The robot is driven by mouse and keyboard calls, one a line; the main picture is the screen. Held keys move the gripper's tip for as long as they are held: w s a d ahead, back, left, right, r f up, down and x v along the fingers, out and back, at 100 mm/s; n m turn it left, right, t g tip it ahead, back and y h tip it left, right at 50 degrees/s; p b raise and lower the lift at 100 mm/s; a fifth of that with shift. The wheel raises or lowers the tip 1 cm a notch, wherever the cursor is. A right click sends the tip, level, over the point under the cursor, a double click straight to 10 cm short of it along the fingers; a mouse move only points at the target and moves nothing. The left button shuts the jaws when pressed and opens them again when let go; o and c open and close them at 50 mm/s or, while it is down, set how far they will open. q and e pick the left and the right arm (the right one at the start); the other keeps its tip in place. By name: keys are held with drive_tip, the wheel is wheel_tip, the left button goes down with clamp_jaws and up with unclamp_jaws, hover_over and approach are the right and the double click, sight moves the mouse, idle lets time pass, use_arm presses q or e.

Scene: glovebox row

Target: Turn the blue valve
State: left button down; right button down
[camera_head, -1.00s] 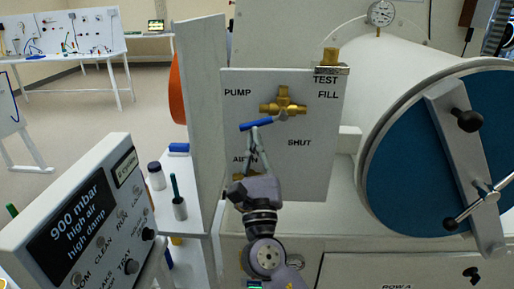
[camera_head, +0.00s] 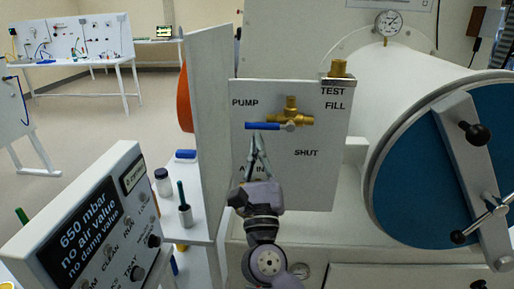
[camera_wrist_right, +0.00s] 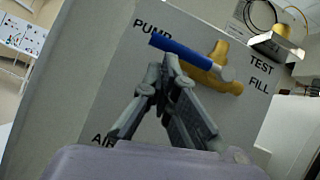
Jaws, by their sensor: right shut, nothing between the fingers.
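The blue valve handle (camera_head: 262,126) is on a brass valve (camera_head: 291,113) on the grey panel (camera_head: 310,180). The handle lies about level, its free end pointing left below the word PUMP. My right gripper (camera_head: 256,138) is shut and empty, its fingertips just under the handle. In the right wrist view the handle (camera_wrist_right: 185,53) runs past the fingertips (camera_wrist_right: 163,64); I cannot tell whether they touch it. My left gripper is not in view.
An upright grey plate (camera_head: 209,130) stands left of the panel. A round blue door (camera_head: 420,180) with a metal bar is at right. A display box (camera_head: 90,225) at lower left reads 650 mbar. A side shelf (camera_head: 205,215) holds small bottles.

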drive_tip(key=shift+s+f, duration=0.1)
drive_tip(key=v, duration=1.1)
drive_tip(key=shift+s, duration=0.35)
drive_tip(key=shift+f, duration=0.25)
